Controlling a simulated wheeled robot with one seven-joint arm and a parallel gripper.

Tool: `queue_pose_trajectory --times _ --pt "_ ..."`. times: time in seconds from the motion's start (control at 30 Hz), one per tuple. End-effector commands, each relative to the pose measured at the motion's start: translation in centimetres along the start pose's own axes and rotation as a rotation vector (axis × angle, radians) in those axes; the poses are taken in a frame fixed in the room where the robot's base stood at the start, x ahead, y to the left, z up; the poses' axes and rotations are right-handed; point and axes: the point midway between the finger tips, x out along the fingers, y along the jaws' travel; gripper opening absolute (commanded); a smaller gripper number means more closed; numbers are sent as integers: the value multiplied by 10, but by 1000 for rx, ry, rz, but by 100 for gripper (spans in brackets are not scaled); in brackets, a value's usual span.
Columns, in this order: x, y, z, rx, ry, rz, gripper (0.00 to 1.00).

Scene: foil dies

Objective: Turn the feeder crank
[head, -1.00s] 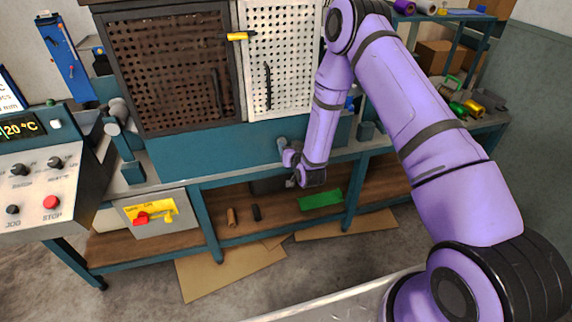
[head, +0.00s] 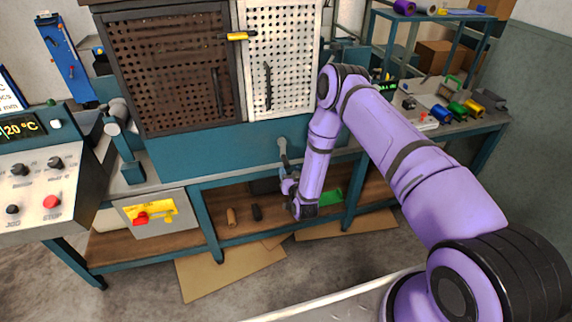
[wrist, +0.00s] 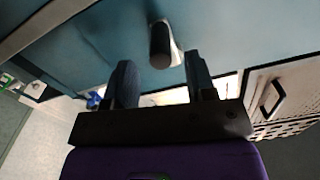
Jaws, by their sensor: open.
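The feeder crank (head: 283,147) is a grey metal arm on the front of the teal machine base, below the white perforated door. In the wrist view its dark, rounded handle (wrist: 160,45) points toward the camera, with a pale metal arm beside it. My gripper (head: 289,183) hangs just below the crank in the head view. In the wrist view my gripper (wrist: 160,64) is open, with one finger on each side of the handle's line. The handle shows at the level of the fingertips or just beyond them; I cannot tell which. No contact is visible.
A grey control panel (head: 38,180) with knobs and a red button stands at left. A yellow lockout plate (head: 150,213) with a red knob is on the bench front. The shelf below holds a green tray (head: 331,196) and small cylinders. Colored rolls (head: 456,108) lie on the bench at right.

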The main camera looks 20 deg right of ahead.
Motion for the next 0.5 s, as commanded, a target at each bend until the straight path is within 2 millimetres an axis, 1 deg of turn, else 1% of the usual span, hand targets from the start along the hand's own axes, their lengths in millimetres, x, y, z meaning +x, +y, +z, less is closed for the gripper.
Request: queue_pose_trajectory --times 0.03,0.1,0.2,0.33,0.5 --pt "9 0 0 0 2 0 51" --pt "21 0 0 0 2 0 51" --pt "34 0 0 0 1 0 51" --pt "45 0 0 0 0 0 51" --pt "50 0 0 -1 0 0 51"
